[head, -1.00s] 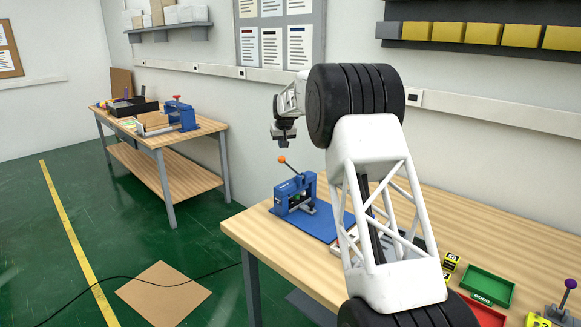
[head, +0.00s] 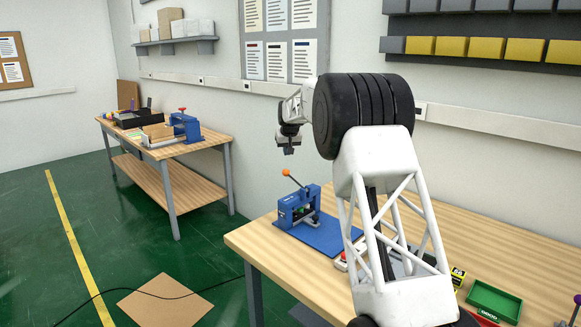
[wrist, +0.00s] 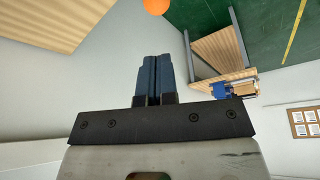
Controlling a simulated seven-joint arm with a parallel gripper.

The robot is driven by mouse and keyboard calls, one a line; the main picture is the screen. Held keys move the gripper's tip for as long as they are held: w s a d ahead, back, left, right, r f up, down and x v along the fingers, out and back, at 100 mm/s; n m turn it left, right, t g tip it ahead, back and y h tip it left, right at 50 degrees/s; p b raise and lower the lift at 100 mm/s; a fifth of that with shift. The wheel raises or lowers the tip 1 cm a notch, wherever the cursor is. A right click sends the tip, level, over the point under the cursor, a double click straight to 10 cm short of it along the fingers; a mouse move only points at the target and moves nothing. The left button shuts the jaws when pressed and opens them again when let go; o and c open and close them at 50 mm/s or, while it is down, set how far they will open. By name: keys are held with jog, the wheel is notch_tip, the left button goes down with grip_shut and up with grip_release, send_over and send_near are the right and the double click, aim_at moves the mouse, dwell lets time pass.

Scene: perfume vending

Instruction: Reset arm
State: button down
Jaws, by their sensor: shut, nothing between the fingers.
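My gripper (head: 288,149) hangs at the end of my raised arm, above and apart from the wooden workbench (head: 262,246). In the wrist view its two dark blue fingers (wrist: 154,80) lie side by side, shut, with nothing between them. A blue press (head: 298,208) with an orange ball on its lever (head: 286,173) stands on the bench below my gripper. The orange ball also shows at the top edge of the wrist view (wrist: 156,5). My arm hides part of the bench middle.
A green tray (head: 494,303) and a small yellow-and-black box (head: 457,277) lie at the bench's right. A wall shelf with yellow bins (head: 452,47) is at upper right. A cardboard sheet (head: 165,300) lies on the floor.

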jog(key=s+d+r+m, duration=0.1)
jog(key=s+d+r, duration=0.3)
jog(key=s, duration=1)
jog(key=s+d+r, duration=0.4)
jog(key=s+d, duration=0.1)
jog(key=s, duration=0.8)
jog(key=s+d+r+m, duration=0.1)
jog(key=s+d+r, duration=0.35)
jog(key=s, duration=0.95)
jog(key=s+d+f, duration=0.1)
jog(key=s+f, duration=0.3)
jog(key=s, duration=0.9)
jog(key=s+d+f+g+h, duration=0.1)
jog(key=s+f, duration=0.3)
jog(key=s, duration=1)
jog(key=s+d+f+m, duration=0.1)
jog(key=s+d+f, duration=0.2)
jog(key=s, duration=1.1)
jog(key=shift+s+f+g, duration=0.15)
jog(key=shift+f+g, duration=0.25)
jog(key=shift+f, duration=0.55)
